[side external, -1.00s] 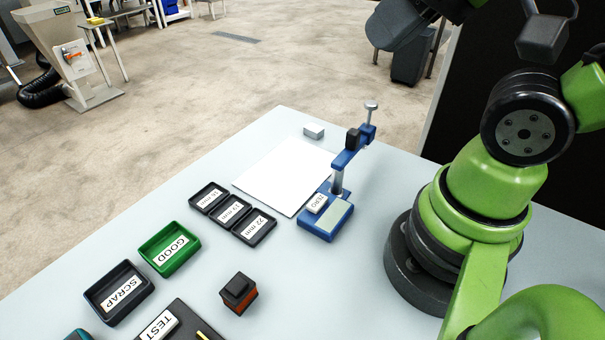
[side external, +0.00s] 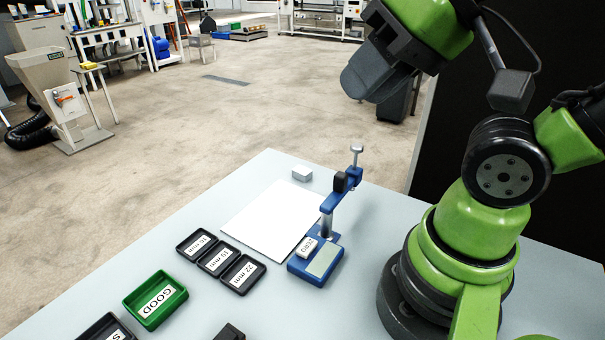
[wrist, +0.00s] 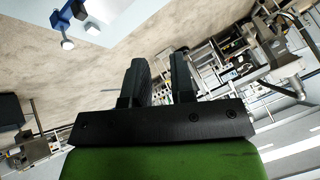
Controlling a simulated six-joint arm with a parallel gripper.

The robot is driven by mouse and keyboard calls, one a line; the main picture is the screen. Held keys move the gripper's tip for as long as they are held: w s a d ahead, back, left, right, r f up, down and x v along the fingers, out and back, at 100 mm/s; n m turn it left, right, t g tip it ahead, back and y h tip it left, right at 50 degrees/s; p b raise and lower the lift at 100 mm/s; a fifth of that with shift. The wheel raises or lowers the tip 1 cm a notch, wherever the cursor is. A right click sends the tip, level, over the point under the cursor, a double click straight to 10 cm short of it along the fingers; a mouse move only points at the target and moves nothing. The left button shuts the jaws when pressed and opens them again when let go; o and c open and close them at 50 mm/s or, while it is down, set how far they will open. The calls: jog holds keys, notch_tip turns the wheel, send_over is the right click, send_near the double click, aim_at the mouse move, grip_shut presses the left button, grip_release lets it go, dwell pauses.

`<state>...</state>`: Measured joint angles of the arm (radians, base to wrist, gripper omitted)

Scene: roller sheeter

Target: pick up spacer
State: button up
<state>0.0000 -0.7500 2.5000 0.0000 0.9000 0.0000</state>
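No part is labelled spacer. A small pale grey block (side external: 302,174) lies on the table's far corner, beyond a white sheet; it may be the spacer, but I cannot be sure. A white block marked ZERO (side external: 307,246) sits on the base of a blue gauge stand (side external: 316,263). My gripper (side external: 362,86) is high above and beyond the table, far from both blocks. In the wrist view two dark fingers (wrist: 160,78) stand apart with nothing between them. The blue stand's upper part (wrist: 66,16) shows at the top left there.
Three joined black trays (side external: 220,262) with mm labels, a green GOOD tray (side external: 178,296) and a partly cut-off black tray (side external: 85,330) stand left of the stand. The white sheet (side external: 268,220) lies flat behind it. Bare table surrounds them.

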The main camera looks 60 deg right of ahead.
jog(key=o, duration=0.6)
jog(key=shift+o, duration=0.2)
jog(key=n+g+h, duration=0.2)
jog(key=n+g, duration=0.1)
jog(key=g, duration=0.4)
send_over(302, 170)
notch_tip(302, 170, down, 21)
jog(key=f, duration=0.4)
jog(key=shift+s+d+f, duration=0.1)
jog(key=shift+d, duration=0.3)
jog(key=shift+a+f, duration=0.2)
jog(key=shift+f, duration=1.25)
jog(key=shift+a+f, duration=0.15)
jog(key=shift+f, duration=1.25)
